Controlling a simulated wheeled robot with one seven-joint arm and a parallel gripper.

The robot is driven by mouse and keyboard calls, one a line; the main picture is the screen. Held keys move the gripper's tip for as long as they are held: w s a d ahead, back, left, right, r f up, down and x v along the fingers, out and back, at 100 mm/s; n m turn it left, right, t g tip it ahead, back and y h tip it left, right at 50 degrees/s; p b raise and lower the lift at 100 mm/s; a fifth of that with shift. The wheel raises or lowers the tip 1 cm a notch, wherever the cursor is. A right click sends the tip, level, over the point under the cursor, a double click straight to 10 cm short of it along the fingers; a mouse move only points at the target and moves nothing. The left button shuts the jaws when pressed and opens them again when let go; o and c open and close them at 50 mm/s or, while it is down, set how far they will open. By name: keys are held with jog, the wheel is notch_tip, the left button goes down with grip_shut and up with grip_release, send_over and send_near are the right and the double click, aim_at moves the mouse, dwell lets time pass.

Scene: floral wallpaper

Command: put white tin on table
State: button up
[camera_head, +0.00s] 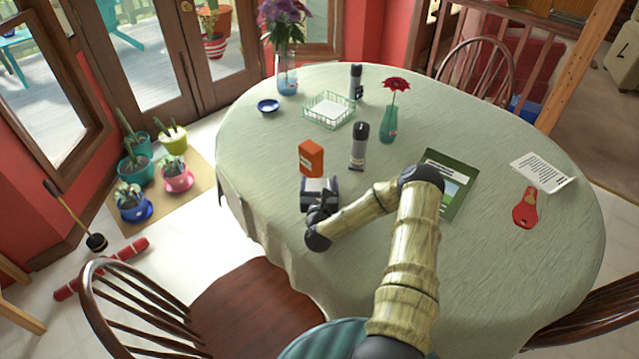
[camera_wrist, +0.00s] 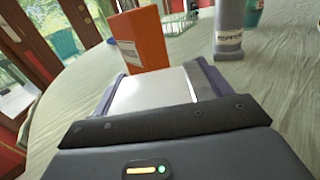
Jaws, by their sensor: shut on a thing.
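The white tin (camera_wrist: 158,88) is between the two fingers of my gripper (camera_wrist: 165,82) in the wrist view, with its pale top face showing. In the head view my gripper (camera_head: 319,187) is over the near left part of the table (camera_head: 270,130), which has a pale green cloth. The tin shows there only as a small pale patch (camera_head: 320,184) between the fingers. I cannot tell whether the tin touches the cloth. An orange box (camera_head: 311,158) stands just beyond my gripper, and it also shows in the wrist view (camera_wrist: 140,42).
Behind are a wire basket (camera_head: 329,110), a blue bowl (camera_head: 268,105), a dark canister (camera_head: 356,82) and a red flower in a teal vase (camera_head: 388,122). A green book (camera_head: 452,178) lies right of my arm.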

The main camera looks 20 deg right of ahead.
jog(key=shift+f, duration=0.15)
jog(key=o, duration=1.1)
jog(key=shift+o, duration=0.2)
jog(key=v, duration=0.6)
jog(key=b+v, duration=0.1)
jog(key=v, duration=0.5)
jog(key=shift+r, duration=0.25)
